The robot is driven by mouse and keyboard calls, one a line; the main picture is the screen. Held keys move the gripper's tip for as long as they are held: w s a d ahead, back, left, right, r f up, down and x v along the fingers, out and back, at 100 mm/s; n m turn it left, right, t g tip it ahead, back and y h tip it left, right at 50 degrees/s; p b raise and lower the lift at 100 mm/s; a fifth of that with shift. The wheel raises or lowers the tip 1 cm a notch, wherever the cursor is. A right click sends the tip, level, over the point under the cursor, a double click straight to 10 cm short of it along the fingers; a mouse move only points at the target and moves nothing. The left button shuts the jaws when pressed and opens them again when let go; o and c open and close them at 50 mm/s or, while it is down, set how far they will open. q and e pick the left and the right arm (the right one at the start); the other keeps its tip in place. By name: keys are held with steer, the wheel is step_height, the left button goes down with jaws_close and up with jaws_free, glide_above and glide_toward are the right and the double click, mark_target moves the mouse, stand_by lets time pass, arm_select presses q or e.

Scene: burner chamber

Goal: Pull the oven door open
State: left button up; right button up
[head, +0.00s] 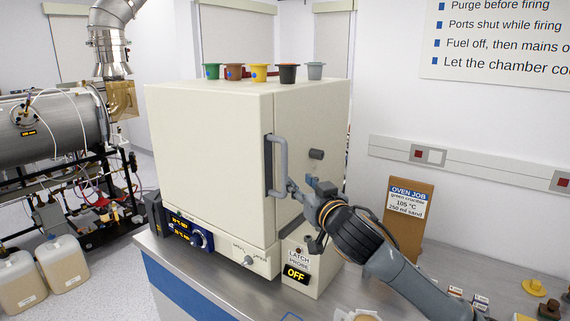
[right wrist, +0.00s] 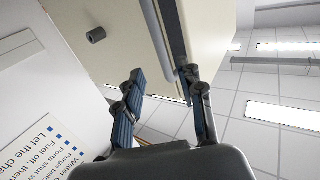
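The oven (head: 208,165) is a large cream box on a steel bench; its door is the broad front face and looks shut. A grey upright bar handle (head: 283,165) stands at the door's right edge, beside a dark strip. My right gripper (head: 303,190) is at the lower part of the handle. In the right wrist view my right gripper (right wrist: 168,82) has its two fingers spread apart. The handle (right wrist: 159,38) runs down toward the right finger there; I cannot tell whether they touch. My left gripper is out of view.
Several coloured crucibles (head: 259,72) stand on the oven top. A latch probe box (head: 297,273) reading OFF is beside the oven's lower right. An oven job board (head: 408,217) leans at the wall. Two jugs (head: 63,262) stand on the floor at left.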

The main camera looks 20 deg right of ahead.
mark_target(286, 169)
steer(key=w+p, duration=0.1)
steer(key=w, duration=0.2)
steer(key=w+p, duration=0.1)
steer(key=w, duration=0.2)
steer(key=w+p, duration=0.1)
steer(key=w, duration=0.2)
steer(key=shift+w+a+r+p, duration=0.1)
steer(key=shift+a+p, duration=0.25)
steer(key=shift+w, duration=0.9)
steer(key=shift+a, duration=0.1)
steer(key=shift+c, duration=0.4)
jaws_close()
steer(key=shift+f, duration=0.2)
